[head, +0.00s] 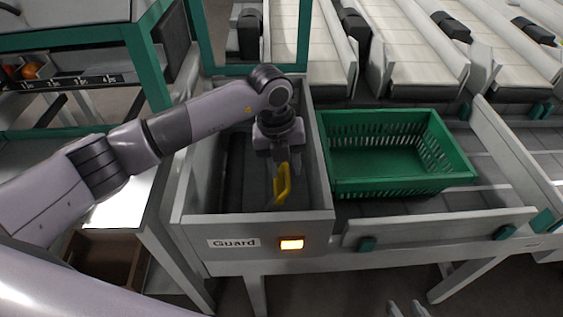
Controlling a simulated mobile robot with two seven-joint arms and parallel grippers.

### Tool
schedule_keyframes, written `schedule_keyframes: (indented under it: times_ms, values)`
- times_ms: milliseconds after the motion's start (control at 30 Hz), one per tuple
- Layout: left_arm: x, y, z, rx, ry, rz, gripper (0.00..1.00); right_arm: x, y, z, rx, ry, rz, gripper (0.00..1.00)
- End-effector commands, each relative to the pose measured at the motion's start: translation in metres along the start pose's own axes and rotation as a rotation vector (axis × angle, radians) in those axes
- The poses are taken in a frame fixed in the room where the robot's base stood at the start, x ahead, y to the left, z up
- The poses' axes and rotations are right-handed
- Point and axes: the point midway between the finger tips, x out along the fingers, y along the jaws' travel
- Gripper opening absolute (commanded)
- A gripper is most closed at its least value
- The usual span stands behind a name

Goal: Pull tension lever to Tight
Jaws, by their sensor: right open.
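The yellow tension lever (283,186) stands inside the grey box-like housing marked "Guard" (233,243), tilted a little. My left gripper (283,172) reaches down into the housing from above, with its fingers at the lever's upper part. The fingers and lever overlap, so I cannot tell whether they are closed on it. I can make out no "Tight" mark. My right gripper (406,308) shows only its fingertips at the bottom edge, apart and empty, well away from the lever.
An orange lit button (291,244) is on the housing's front. A green crate (345,187) sits on the conveyor just right of the housing. A green post frame (150,70) and a shelf with tomatoes (31,69) stand at the left. Pale sorting lanes (415,45) run behind.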

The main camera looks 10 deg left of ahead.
Motion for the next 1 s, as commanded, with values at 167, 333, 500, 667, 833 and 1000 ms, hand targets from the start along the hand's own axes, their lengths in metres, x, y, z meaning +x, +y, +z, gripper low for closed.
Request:
schedule_keyframes:
  times_ms: [167, 333, 500, 667, 833, 1000]
  values:
    - [0.0, 0.0, 0.0, 0.001, 0.0, 0.0, 0.4, 0.0, -0.001, 0.0, 0.003, -0.001, -0.001, 0.43]
    - [-0.015, 0.0, 0.001, 0.001, -0.003, -0.001, 0.4, -0.002, -0.001, -0.001, 0.003, -0.001, -0.001, 0.43]
    - [-0.044, 0.0, 0.001, 0.001, -0.004, 0.0, 0.4, -0.003, -0.001, -0.004, 0.003, -0.001, -0.001, 0.43]
    - [-0.065, 0.0, 0.001, 0.001, -0.003, 0.0, 0.4, -0.004, -0.001, -0.005, 0.003, -0.001, -0.001, 0.43]
    - [-0.072, 0.0, 0.0, 0.001, 0.0, 0.0, 0.4, -0.004, -0.001, -0.005, 0.003, -0.001, -0.001, 0.43]
    - [-0.072, 0.0, 0.0, 0.0, 0.0, 0.0, 0.4, -0.004, -0.001, -0.005, 0.002, -0.001, -0.001, 0.43]
